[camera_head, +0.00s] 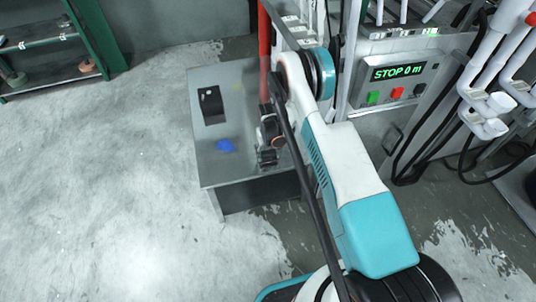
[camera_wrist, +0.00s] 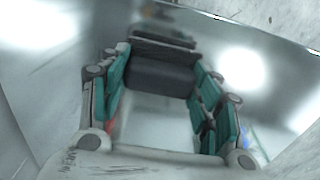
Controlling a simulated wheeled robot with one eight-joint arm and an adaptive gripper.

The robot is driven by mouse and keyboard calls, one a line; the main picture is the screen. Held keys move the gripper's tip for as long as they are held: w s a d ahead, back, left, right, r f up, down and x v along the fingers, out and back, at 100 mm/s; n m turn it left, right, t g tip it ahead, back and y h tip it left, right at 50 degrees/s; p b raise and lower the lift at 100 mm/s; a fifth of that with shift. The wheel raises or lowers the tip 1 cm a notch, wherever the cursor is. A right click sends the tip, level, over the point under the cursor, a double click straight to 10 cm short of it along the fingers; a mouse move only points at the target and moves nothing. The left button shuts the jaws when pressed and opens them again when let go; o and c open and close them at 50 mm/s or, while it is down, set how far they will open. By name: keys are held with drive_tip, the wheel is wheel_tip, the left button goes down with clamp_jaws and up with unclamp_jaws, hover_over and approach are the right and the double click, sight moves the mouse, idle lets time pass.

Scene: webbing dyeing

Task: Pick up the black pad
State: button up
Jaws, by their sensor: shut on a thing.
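The black pad (camera_wrist: 160,77) shows in the wrist view as a dark block between the teal-lined fingers of my gripper (camera_wrist: 163,88). My gripper is shut on it. In the head view my gripper (camera_head: 268,157) is over the right side of the grey metal table (camera_head: 205,165). The pad is too small and dark there to tell from the fingers. I cannot tell whether the pad touches the table top.
A flat black plate (camera_head: 211,105) with a light spot and a blue crumpled item (camera_head: 227,145) lie on the table left of my gripper. A red post (camera_head: 264,45) stands behind the table. A control panel (camera_head: 398,72) reading "STOP 0 m" is at right.

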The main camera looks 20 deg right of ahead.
sight(268, 152)
wheel_tip(268, 152, up, 18)
drive_tip(key=p, duration=0.5)
drive_tip(key=shift+r+p, duration=0.15)
drive_tip(key=shift+p, duration=0.15)
